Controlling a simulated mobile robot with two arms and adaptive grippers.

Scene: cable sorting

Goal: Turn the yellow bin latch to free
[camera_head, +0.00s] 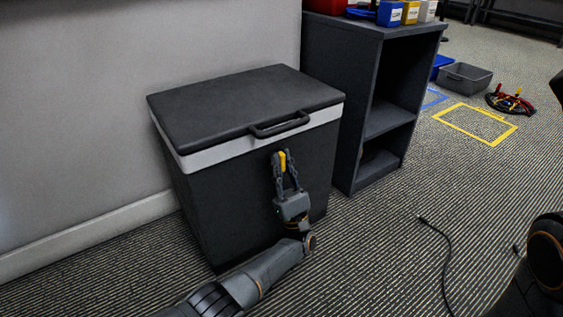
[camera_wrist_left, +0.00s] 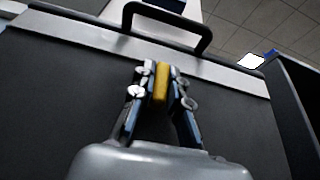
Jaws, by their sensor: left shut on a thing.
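The yellow latch (camera_head: 282,162) is on the front of the dark bin (camera_head: 240,185), just below its light grey band. It stands upright. My left gripper (camera_head: 285,160) is shut on the latch, with a finger on each side. In the left wrist view the yellow latch (camera_wrist_left: 161,84) sits between the fingertips of the left gripper (camera_wrist_left: 162,88). The bin's black lid (camera_head: 240,103) is down, with a dark handle (camera_head: 280,126) at its front edge above the latch. My right gripper does not show; only part of my right arm is at the right edge.
A dark open shelf (camera_head: 342,100) stands right of the bin, with red, blue and yellow boxes on top. A grey tray (camera_head: 465,77), a cable bundle (camera_head: 510,101) and a yellow floor outline (camera_head: 443,120) lie farther right. A loose black cable (camera_head: 444,258) lies on the carpet.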

